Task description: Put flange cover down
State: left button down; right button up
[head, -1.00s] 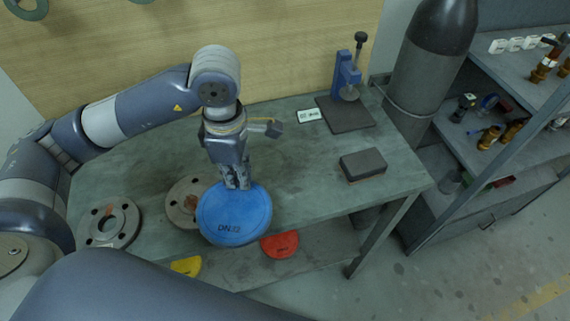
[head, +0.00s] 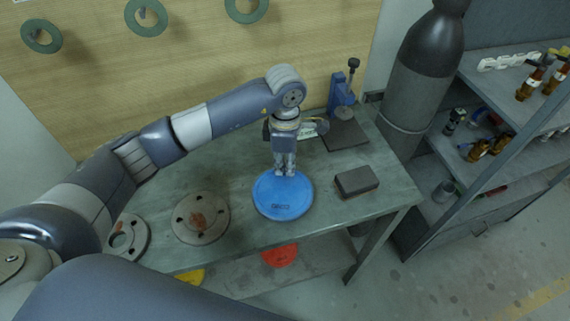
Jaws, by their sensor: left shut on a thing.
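The flange cover is a blue disc (head: 283,199) with dark lettering, in the middle of the head view over the front part of the workbench (head: 235,165). My left gripper (head: 285,174) points down at its far edge and is shut on it. The cover looks flat and low over the bench top; I cannot tell whether it touches. My right gripper is not in view.
A steel flange (head: 201,222) lies left of the cover, another flange (head: 127,238) farther left. A dark block (head: 357,181) lies to the right, a blue stand (head: 341,98) behind it. Red (head: 280,256) and yellow (head: 191,276) discs are on the lower shelf.

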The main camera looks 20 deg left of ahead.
pick_arm(q)
jog(key=shift+s+f, duration=0.1)
jog(key=shift+f, duration=0.8)
jog(key=c, duration=2.2)
grip_release()
jog(key=shift+f, duration=0.1)
jog(key=o, duration=0.4)
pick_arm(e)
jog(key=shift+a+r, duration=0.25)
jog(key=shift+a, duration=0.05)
